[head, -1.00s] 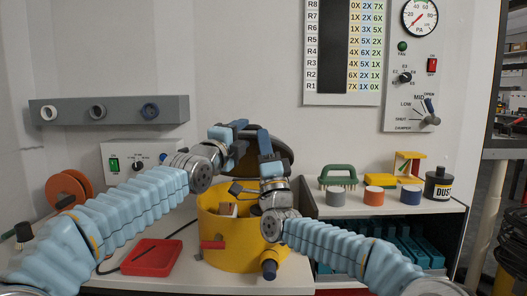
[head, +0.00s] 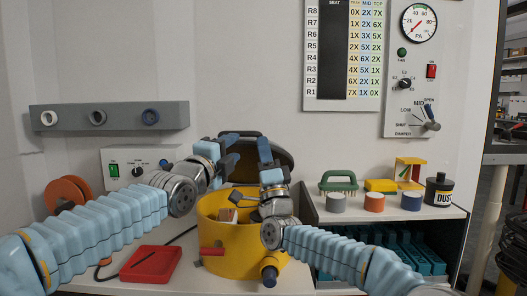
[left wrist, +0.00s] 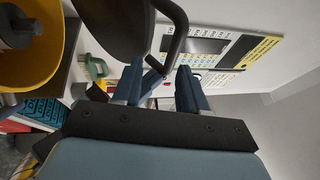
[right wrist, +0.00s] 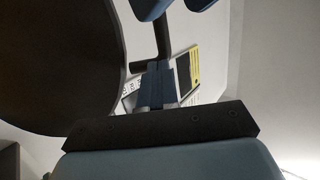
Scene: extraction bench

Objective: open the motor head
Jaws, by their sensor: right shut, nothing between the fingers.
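The motor head (head: 284,164) is a dark round lid, tilted up behind the yellow drum (head: 228,262). The drum's top is uncovered and a small brown and white piece shows inside. My left gripper (head: 232,151) is by the head's left side, fingers apart. In the left wrist view the dark bar handle (left wrist: 181,22) passes beyond the open fingers (left wrist: 160,88); nothing is clamped. My right gripper (head: 264,148) is in front of the head, fingers together and empty. In the right wrist view the shut fingers (right wrist: 156,84) are beside the dark head (right wrist: 60,60); its lower side is hidden.
A red tray (head: 152,264) lies left of the drum. A green brush (head: 338,177), coloured cups and a dust jar (head: 438,190) occupy the right shelf. A grey rail (head: 70,118) is on the wall.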

